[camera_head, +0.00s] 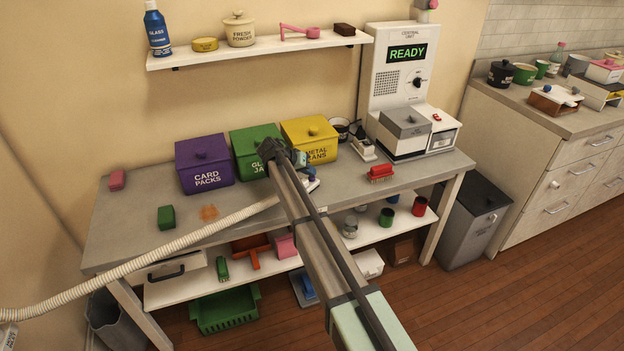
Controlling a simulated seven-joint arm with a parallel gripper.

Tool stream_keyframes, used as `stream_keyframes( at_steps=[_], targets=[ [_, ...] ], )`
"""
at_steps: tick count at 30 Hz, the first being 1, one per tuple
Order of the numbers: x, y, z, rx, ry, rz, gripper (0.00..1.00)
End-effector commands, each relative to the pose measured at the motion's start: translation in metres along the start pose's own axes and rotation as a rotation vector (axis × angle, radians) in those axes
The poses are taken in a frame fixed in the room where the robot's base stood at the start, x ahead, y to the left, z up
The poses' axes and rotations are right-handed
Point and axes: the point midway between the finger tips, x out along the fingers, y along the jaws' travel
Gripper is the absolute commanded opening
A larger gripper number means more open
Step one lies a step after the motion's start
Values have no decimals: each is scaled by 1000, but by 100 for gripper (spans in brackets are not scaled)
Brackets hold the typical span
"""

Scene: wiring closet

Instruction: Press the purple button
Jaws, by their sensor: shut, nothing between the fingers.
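I cannot make out a button that is clearly purple. The purple thing I see is a lidded box (205,165) marked "CARD PACKS", with a dark knob on its lid, at the back left of the workbench. The central unit (401,62) stands at the back right of the bench, its green screen reading "READY". It has a dark dial, and small red parts (436,117) show on its lower right section. My gripper (300,159) is small in view, shut and empty, in front of the green and yellow boxes. My arm hides part of the bench.
A green box (246,145) and a yellow box (309,139) stand beside the purple one. A red brush (381,172) lies near the bench's front right. A ribbed hose (165,247) crosses the left side. The bench's front left is mostly clear.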

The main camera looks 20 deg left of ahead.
Motion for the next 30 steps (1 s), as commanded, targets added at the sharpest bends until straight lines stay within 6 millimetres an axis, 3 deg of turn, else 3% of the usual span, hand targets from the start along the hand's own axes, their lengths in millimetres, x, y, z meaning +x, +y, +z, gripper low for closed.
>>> stream_keyframes(
  at_steps=[11,30],
  targets=[
    [-3,2,-2,0,1,0,0],
    [-38,27,-28,1,2,0,0]
  ],
)
